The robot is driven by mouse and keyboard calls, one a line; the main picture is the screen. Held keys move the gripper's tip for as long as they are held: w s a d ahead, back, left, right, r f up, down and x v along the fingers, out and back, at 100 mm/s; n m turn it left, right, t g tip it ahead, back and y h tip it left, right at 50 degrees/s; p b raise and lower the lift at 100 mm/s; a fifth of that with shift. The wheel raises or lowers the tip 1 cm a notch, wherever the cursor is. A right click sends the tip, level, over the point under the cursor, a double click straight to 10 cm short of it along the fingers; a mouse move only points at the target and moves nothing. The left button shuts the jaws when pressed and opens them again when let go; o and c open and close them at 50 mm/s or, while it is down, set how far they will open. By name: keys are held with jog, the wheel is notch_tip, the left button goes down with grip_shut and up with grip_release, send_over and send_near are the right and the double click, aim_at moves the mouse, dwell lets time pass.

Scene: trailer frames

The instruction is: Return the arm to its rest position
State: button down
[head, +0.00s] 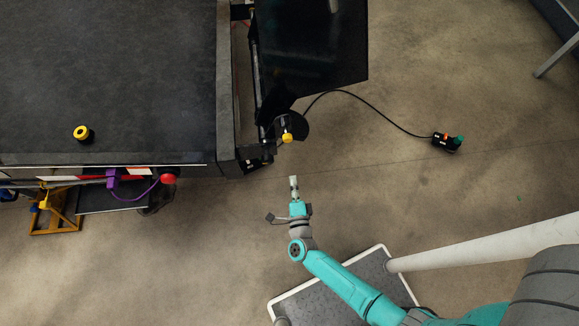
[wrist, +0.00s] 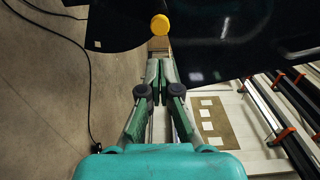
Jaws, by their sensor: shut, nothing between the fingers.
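My gripper (head: 294,184) is at the end of my teal arm, above the floor just right of and below the trailer's corner in the head view. In the wrist view my gripper (wrist: 157,75) has its fingers together with nothing between them. A yellow knob (head: 287,137) on a dark fitting at the trailer's corner lies beyond the fingertips. It also shows as a yellow round cap (wrist: 159,25) in the wrist view. My gripper appears apart from it.
The dark trailer bed (head: 110,80) fills the upper left, with a yellow-and-black piece (head: 82,133) on it. A black panel (head: 312,45) stands beside it. A black cable (head: 372,107) runs to a plug (head: 447,142) on the floor. Open concrete floor lies right.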

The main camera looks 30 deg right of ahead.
jog(key=shift+s, duration=0.2)
jog(key=s+d+r+n+g+y, duration=0.1)
jog(key=s+r+n+y, duration=0.4)
jog(key=s+r+n, duration=1.6)
jog(key=shift+s+d+r+n+g+y, duration=0.25)
jog(key=shift+s+r+g, duration=0.45)
jog(key=shift+s+r, duration=3.5)
jog(key=shift+w+a+r, duration=0.1)
jog(key=shift+w+r, duration=0.15)
